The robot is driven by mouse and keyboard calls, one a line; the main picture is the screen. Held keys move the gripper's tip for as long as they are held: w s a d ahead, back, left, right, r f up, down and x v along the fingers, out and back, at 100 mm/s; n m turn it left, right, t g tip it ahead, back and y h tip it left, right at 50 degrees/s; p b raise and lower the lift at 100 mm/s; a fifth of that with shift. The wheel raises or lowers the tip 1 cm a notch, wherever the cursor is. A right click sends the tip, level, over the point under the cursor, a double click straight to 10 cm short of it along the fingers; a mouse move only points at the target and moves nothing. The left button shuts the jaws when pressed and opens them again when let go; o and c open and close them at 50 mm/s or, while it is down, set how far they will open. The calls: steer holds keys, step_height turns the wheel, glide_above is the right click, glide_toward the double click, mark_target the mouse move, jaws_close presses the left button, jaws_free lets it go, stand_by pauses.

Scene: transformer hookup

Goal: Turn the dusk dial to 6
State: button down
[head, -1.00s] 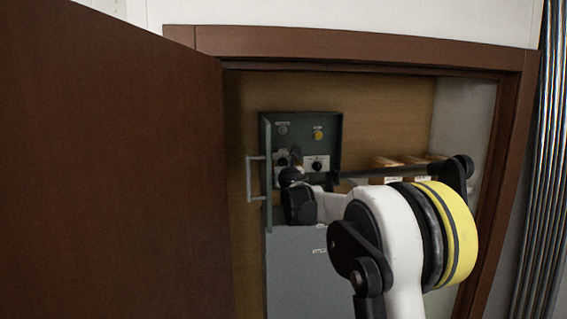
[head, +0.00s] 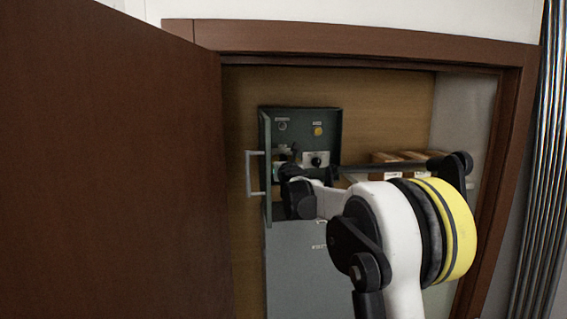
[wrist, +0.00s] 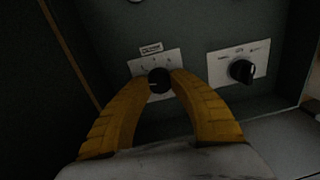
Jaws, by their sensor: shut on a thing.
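In the wrist view, a black round dial (wrist: 158,81) sits on a white plate with small marks, under a small label too blurred to read. My gripper (wrist: 158,84) is shut on this dial, with one yellow finger on its left side and one on its right. The dial's pointer setting cannot be read. In the head view, my gripper (head: 288,162) reaches into the grey-green control box (head: 300,116) and largely hides the dial.
A second black knob (wrist: 242,71) on a white plate lies close right of the dial. A yellow button (head: 318,131) is above it. The box's open door with a handle (head: 250,174) stands on the left. Cardboard boxes (head: 395,172) are behind my arm. A brown door (head: 110,170) stands open.

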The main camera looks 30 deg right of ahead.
steer(key=m+b, duration=0.2)
steer(key=m, duration=0.1)
steer(key=shift+m, duration=0.4)
steer(key=m+b, duration=0.1)
steer(key=m, duration=0.2)
steer(key=shift+m+g+y, duration=0.3)
steer(key=m+b, duration=0.1)
steer(key=m, duration=0.3)
steer(key=m+b, duration=0.1)
steer(key=m, duration=0.2)
steer(key=shift+m+y, duration=0.3)
steer(key=m+b, duration=0.1)
steer(key=m, duration=0.3)
steer(key=shift+d+y, duration=0.1)
steer(key=shift+y, duration=0.2)
steer(key=m, duration=0.3)
steer(key=shift+m+b, duration=0.4)
steer(key=m, duration=0.3)
steer(key=shift+t, duration=0.4)
steer(key=shift+m+b, duration=0.5)
steer(key=shift+m, duration=1.3)
